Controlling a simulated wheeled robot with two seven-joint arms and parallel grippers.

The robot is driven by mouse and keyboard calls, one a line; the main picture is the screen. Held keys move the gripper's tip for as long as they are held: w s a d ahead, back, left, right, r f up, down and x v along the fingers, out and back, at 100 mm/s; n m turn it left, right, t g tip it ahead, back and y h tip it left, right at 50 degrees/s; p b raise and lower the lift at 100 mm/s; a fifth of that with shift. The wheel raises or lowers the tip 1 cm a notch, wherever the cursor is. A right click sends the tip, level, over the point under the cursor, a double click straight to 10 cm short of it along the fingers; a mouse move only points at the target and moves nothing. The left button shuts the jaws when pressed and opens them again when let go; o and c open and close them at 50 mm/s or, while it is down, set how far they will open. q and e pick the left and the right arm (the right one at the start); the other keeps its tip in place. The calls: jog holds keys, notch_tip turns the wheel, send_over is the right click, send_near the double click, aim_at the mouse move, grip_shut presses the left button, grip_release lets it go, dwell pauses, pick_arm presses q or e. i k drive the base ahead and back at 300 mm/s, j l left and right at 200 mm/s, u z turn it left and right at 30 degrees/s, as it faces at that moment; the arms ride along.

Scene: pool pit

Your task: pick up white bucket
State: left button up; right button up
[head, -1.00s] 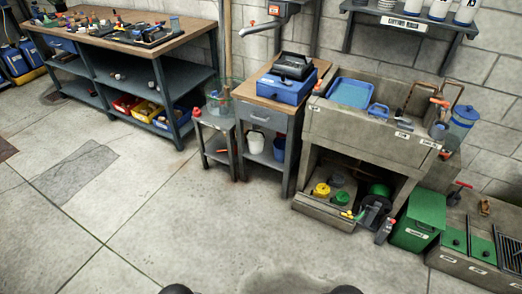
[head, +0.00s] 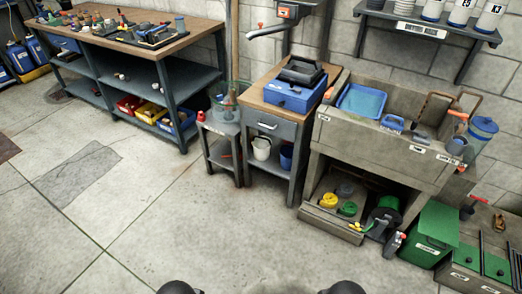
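The white bucket (head: 262,149) stands upright on the lower open shelf of a small grey cabinet, under its drawer. A blue bucket (head: 286,157) is just to its right on the same shelf. The white bucket's front is in clear view, and the shelf space behind it is in shadow. Two dark rounded parts of my own body show at the bottom edge. Neither of my grippers can be seen, and nothing touches the bucket.
The cabinet (head: 276,127) has a blue case (head: 294,97) on top. A low grey stand (head: 222,150) is close on its left, and a stone sink unit (head: 375,145) is on its right. A long workbench (head: 150,85) is at left. The concrete floor in front is clear.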

aim_at(262, 145)
jog(key=i+l, duration=0.2)
jog(key=i, duration=0.3)
jog(key=i+l+u, duration=0.15)
jog(key=i, duration=0.35)
jog(key=i+l, duration=0.25)
jog(key=i, duration=0.25)
jog(key=j+u, duration=0.05)
